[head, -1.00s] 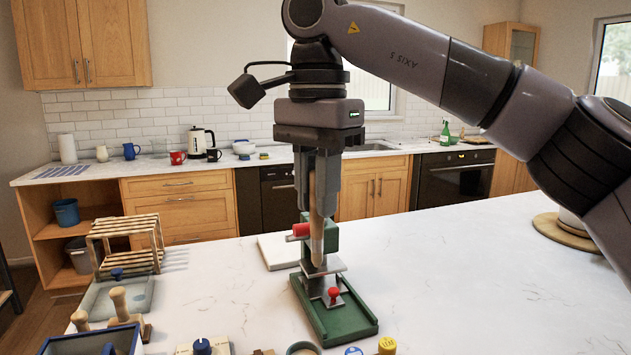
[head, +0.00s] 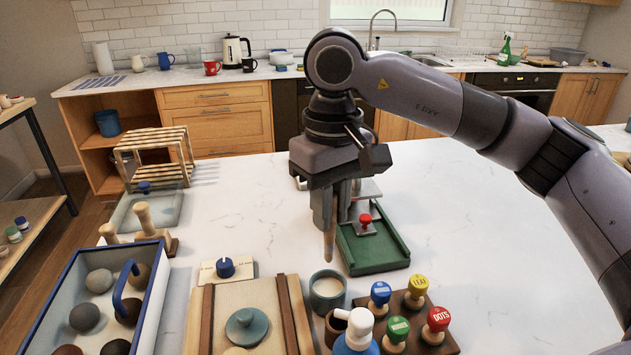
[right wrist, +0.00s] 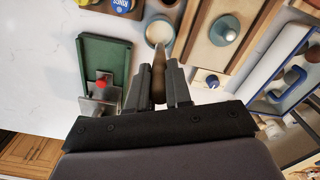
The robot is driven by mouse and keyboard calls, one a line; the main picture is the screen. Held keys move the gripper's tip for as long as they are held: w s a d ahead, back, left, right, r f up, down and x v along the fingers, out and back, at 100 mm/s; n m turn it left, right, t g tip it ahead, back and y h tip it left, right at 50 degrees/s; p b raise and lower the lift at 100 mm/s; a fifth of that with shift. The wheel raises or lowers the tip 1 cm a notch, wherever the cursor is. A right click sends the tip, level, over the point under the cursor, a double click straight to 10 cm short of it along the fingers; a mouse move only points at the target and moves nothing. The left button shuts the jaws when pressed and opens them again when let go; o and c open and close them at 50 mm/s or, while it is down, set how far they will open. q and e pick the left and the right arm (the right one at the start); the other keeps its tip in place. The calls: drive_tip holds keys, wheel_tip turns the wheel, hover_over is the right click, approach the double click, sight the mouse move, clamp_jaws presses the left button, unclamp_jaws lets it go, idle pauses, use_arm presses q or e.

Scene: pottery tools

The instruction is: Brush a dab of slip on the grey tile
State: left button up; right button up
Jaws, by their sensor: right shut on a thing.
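My right gripper (head: 332,222) is shut on a slim brush (head: 329,245) with a wooden handle, tip down. In the right wrist view the brush (right wrist: 158,80) shows between the fingers, and its tip lies close to the cup. The cup of pale slip (head: 327,292) is a small grey-green pot, nearer the front than the brush in the head view; it also shows in the right wrist view (right wrist: 160,32). The brush tip appears above the counter, short of the cup. I cannot pick out the grey tile for certain. My left gripper is not in view.
A green press (head: 375,248) with a red knob stands just behind the cup. Stamps (head: 404,315) stand right of it, a wooden board (head: 245,310) left, and a blue crate of balls (head: 105,300) farther left.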

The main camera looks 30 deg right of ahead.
sight(329, 241)
drive_tip(key=shift+f+n, duration=0.3)
drive_tip(key=shift+f+b, duration=2.5)
drive_tip(key=shift+f, duration=1.35)
drive_tip(key=shift+r+p, duration=2.15)
drive_tip(key=shift+r, duration=1.4)
